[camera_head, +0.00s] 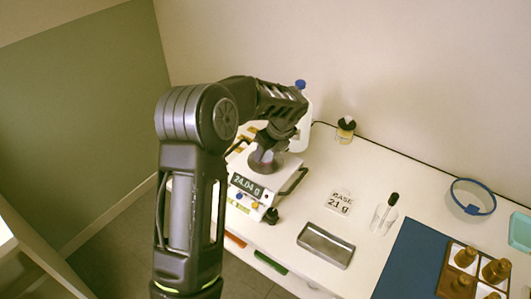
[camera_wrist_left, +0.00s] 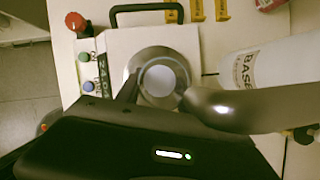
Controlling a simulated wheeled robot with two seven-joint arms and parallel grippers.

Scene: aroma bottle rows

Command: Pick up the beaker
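The beaker (camera_wrist_left: 160,80) shows from above in the left wrist view as a round, clear-rimmed vessel with a pale disc inside. It is over the pan of the white scale (camera_wrist_left: 120,45). My left gripper (camera_wrist_left: 158,98) has one finger on each side of it; whether they touch it is unclear. In the head view my left gripper (camera_head: 263,150) is low over the scale pan, and the beaker is mostly hidden there. The scale display (camera_head: 247,186) reads 24.04 g. My right gripper is not in view.
A white bottle with blue cap (camera_head: 301,115) stands behind the scale. A card reading BASE 21 g (camera_head: 339,203), a metal tray (camera_head: 326,245), a dropper bottle (camera_head: 384,215) and a blue mat (camera_head: 408,258) lie to the right. A black handle curves beside the scale.

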